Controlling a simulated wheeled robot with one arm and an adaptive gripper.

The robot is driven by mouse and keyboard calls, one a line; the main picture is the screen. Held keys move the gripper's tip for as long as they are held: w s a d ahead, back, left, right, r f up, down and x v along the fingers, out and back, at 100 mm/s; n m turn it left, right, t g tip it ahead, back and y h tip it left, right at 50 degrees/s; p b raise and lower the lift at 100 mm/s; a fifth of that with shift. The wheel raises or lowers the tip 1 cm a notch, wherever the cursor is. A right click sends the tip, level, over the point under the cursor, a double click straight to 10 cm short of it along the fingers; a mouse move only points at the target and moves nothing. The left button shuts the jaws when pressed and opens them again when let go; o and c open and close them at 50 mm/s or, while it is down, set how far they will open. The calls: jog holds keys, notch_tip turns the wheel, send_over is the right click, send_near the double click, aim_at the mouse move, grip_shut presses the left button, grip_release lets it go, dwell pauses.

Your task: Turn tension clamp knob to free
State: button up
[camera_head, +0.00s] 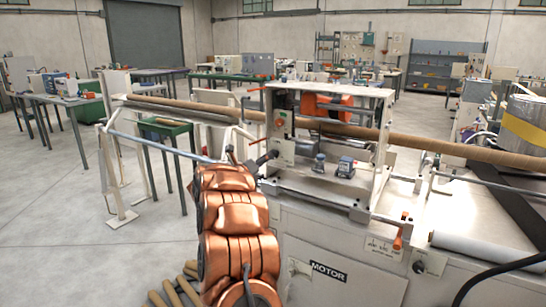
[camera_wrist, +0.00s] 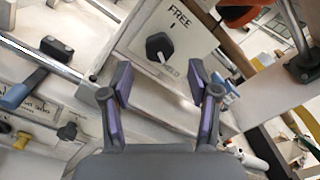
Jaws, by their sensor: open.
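The tension clamp knob (camera_wrist: 159,46) is dark, on a white plate (camera_wrist: 190,45) in the wrist view. The word FREE and a short tick are printed above it. A white mark on the knob points down toward a second word, which looks like HOLD and is partly hard to read. My gripper (camera_wrist: 161,82) is open, with its two purple-padded fingers spread wide. The knob shows beyond and between the fingertips, not touched by them. Nothing is held. In the head view my copper arm hides part of the machine front, and the fingers are hard to make out.
The winder frame (camera_head: 330,92) carries a long brown tube (camera_head: 450,147) across it. In the wrist view, a blue-handled lever (camera_wrist: 22,90) and other dark knobs (camera_wrist: 68,131) lie to the left, and an orange part (camera_wrist: 238,14) to the upper right.

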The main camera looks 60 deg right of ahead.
jog(key=shift+w+d+p, duration=0.15)
jog(key=shift+d+p, duration=0.3)
jog(key=shift+d, duration=1.4)
jog(key=shift+w+d+p, duration=0.1)
jog(key=shift+d+p, duration=0.3)
jog(key=shift+d, duration=1.4)
grip_shut()
